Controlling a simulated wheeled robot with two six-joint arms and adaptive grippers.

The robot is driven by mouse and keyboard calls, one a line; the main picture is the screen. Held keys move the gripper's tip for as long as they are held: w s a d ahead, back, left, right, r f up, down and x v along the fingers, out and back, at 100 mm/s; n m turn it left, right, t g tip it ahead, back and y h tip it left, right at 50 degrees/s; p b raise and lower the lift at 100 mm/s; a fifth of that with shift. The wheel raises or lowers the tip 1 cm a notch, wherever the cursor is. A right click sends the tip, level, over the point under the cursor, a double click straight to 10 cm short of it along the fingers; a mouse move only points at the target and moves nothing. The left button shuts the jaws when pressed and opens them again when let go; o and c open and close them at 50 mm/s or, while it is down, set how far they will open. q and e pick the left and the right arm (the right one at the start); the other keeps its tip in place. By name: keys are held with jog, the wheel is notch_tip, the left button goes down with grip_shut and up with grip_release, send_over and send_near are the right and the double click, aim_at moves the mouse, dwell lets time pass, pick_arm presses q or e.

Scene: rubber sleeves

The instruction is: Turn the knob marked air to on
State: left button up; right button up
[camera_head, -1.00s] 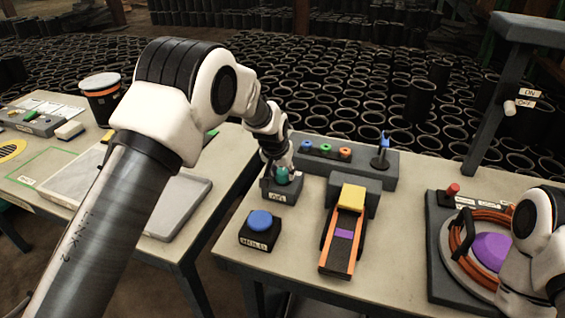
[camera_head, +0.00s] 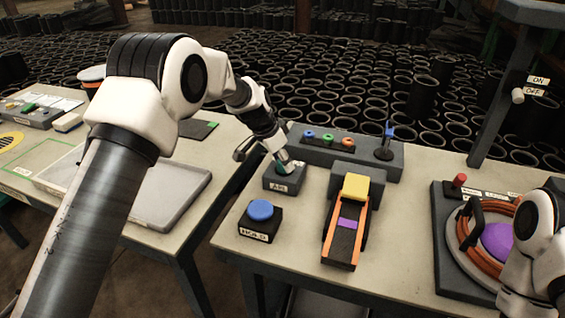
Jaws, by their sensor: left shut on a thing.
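The air knob's dark box (camera_head: 271,181) with a white AIR label stands on the right table, behind the blue hold button. The small teal knob (camera_head: 281,168) on top is mostly hidden by my fingers. My left gripper (camera_head: 284,166) comes in tilted from the upper left and is shut on the knob. Any on mark beside the knob is hidden or too small to read. My right arm (camera_head: 532,235) shows at the lower right edge; its fingers cannot be made out.
The blue hold button (camera_head: 260,211) stands just in front. An orange-sided ramp (camera_head: 346,225) is to the right, and a grey block with coloured rings (camera_head: 333,147) behind. A post with an ON/OFF switch (camera_head: 518,96) and a coil device (camera_head: 463,235) stand at right.

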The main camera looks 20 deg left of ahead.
pick_arm(q)
jog(key=shift+s+f, duration=0.1)
jog(key=shift+f, duration=0.05)
jog(key=o, duration=1.1)
jog(key=shift+o, duration=0.2)
jog(key=v, duration=1.2)
jog(key=shift+w, duration=0.25)
jog(key=shift+d, duration=0.1)
